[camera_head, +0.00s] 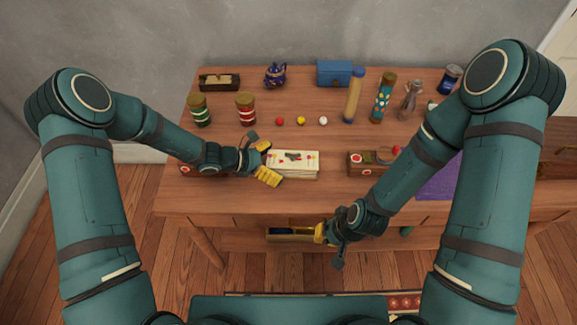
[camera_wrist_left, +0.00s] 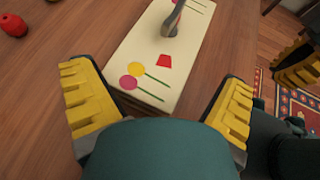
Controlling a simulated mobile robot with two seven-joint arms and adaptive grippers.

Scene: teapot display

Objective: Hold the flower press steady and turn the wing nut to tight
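The flower press (camera_head: 306,166) is a cream block with painted flowers, lying flat near the table's front edge. A grey wing nut (camera_head: 292,156) stands on its top; in the left wrist view the wing nut (camera_wrist_left: 172,20) is cut off by the upper edge. My left gripper (camera_head: 263,160) is open at the press's left end. In the left wrist view its yellow-padded fingers are spread to either side of the press's near end (camera_wrist_left: 150,88), with no grip visible. My right gripper (camera_head: 328,246) looks open and empty, in front of the table edge, below and right of the press.
Red, yellow and white balls (camera_head: 301,121) lie behind the press. Striped jars (camera_head: 245,109), a teapot (camera_head: 275,76), a blue box (camera_head: 338,73) and tall bottles (camera_head: 354,96) stand farther back. A wooden box (camera_head: 361,164) sits right of the press, with a bare gap between.

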